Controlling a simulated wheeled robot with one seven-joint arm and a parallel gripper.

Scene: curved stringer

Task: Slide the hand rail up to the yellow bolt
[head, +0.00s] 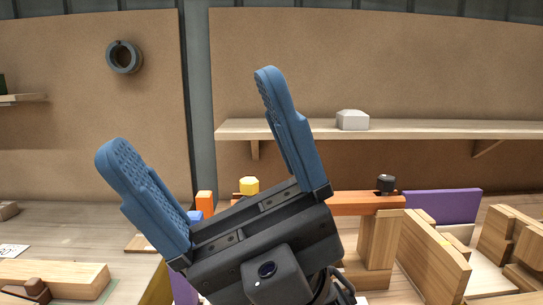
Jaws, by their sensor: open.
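A dark knob (386,183) stands near the rail's right end. The middle of the rail is hidden by my gripper, so its distance from the bolt cannot be told. My gripper (188,112) is in front, tilted upward, with its two blue fingers wide apart and nothing between them.
Wooden posts and boards (432,250) stand at the right with a purple panel (442,206). An orange block (205,202) and a blue block (195,216) sit behind my left finger. A wooden block (55,279) lies lower left.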

